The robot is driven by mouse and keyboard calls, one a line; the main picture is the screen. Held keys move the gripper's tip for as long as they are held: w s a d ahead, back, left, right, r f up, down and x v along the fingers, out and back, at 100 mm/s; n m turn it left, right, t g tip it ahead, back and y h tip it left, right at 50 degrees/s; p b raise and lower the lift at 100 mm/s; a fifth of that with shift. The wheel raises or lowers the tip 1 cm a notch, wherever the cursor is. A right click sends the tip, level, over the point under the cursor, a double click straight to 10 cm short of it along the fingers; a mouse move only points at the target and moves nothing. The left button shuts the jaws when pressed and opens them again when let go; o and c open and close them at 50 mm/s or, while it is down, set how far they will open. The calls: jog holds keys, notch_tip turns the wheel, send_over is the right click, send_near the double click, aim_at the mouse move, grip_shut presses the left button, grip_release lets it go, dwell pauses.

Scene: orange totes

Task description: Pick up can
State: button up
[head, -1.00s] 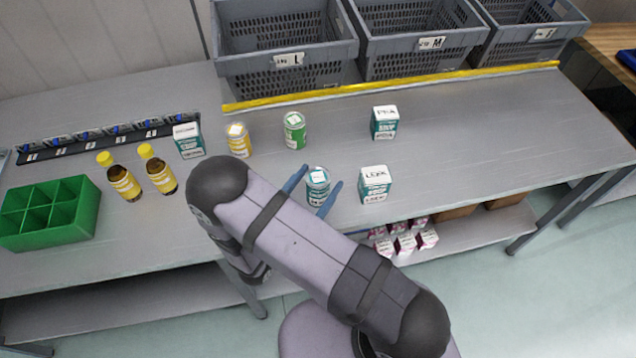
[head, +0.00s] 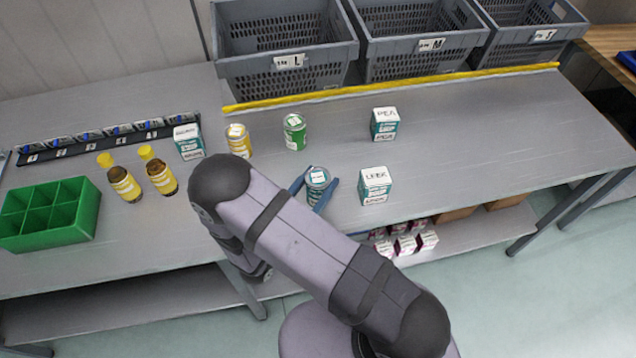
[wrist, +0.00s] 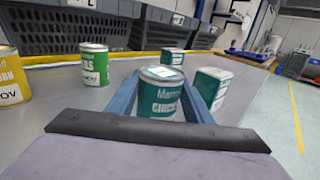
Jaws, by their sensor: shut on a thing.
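A teal can with a white label and a pale lid (head: 317,180) stands upright on the grey table near its front edge. It also shows in the wrist view (wrist: 160,95), straight ahead between my fingers. My gripper (head: 318,190) is shut on this can, with one blue finger on each side of it. In the wrist view my gripper (wrist: 160,100) has its fingers against the can's sides. The can's lower part is hidden by the gripper body there. A green can (head: 294,131) and a yellow can (head: 238,140) stand further back to the left.
Teal-and-white boxes (head: 375,186) (head: 385,124) stand right of the held can, and another (head: 188,141) at left. Two yellow-capped bottles (head: 124,183) (head: 161,177) stand near a green divided crate (head: 92,214). Grey bins (head: 290,62) line the back behind a yellow strip (head: 390,86).

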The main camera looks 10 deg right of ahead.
jog(key=shift+r+b, duration=0.65)
jog(key=shift+r, duration=4.65)
notch_tip(320, 180, up, 4)
jog(key=w+d+f+n+t+y+b, duration=0.1)
jog(key=w+d+f+y+b, duration=0.1)
jog(key=w+b, duration=0.55)
jog(key=w+d+f+n+t+y+b, duration=0.2)
jog(key=w+b, duration=0.5)
jog(key=w, duration=0.2)
jog(key=w+d+r+n+y+b, duration=0.1)
jog(key=w+d+r+b, duration=0.25)
jog(key=d+b, duration=0.3)
jog(key=shift+t+y, duration=0.3)
jog(key=shift+y, duration=0.1)
jog(key=shift+a+f, duration=0.15)
jog(key=shift+f, duration=3.35)
jog(key=shift+a+f, duration=0.1)
jog(key=shift+f, duration=3.4)
jog(key=shift+f, duration=0.2)
